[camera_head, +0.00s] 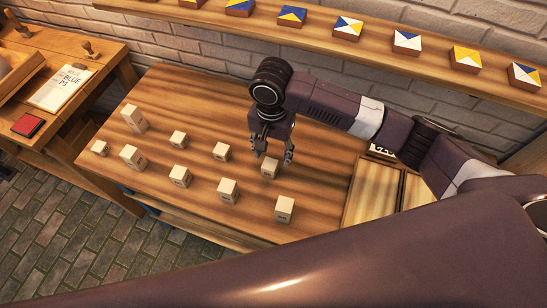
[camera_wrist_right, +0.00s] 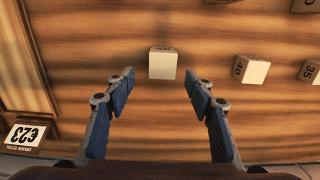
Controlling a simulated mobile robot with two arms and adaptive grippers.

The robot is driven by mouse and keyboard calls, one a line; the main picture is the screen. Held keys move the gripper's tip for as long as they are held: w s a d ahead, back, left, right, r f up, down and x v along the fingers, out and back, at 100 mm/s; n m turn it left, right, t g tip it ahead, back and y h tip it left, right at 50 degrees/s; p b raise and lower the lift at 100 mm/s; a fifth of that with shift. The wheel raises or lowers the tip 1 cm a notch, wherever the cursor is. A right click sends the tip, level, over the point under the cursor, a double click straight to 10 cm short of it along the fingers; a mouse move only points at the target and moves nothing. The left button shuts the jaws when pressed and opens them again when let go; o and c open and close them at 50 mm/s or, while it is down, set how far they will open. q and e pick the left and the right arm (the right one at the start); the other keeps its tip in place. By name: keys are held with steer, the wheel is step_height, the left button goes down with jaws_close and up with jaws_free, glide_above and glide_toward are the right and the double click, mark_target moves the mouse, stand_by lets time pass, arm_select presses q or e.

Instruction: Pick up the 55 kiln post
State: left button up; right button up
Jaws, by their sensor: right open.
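Several pale wooden kiln posts stand upright on the brown table. One post (camera_head: 269,169) stands below and between the fingers of my right gripper (camera_head: 274,156). In the right wrist view this post (camera_wrist_right: 163,64) sits just ahead of the fingertips, roughly centred between them and not gripped. Its number is too small to read surely. My right gripper is open and empty, pointing down at this post. In the right wrist view, posts marked 40 (camera_wrist_right: 251,70) and 35 (camera_wrist_right: 309,71) stand to the right. My left gripper is out of view.
Neighbouring posts (camera_head: 221,151) (camera_head: 227,190) (camera_head: 284,208) stand around the gripper with gaps between them. A wooden tray (camera_head: 372,190) lies to the right, a side table with a paper (camera_head: 62,88) to the left. A shelf of painted tiles (camera_head: 347,27) runs along the brick wall.

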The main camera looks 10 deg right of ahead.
mark_target(270, 163)
steer(key=f, duration=0.2)
steer(key=f+p, duration=0.1)
steer(key=shift+s+a, duration=0.4)
step_height(270, 163, down, 2)
steer(key=shift+w+f, duration=0.1)
steer(key=shift+f, duration=0.65)
steer(key=c, duration=1.2)
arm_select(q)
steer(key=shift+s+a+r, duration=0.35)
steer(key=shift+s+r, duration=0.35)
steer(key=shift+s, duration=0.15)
arm_select(e)
jaws_close()
steer(key=shift+r, duration=0.15)
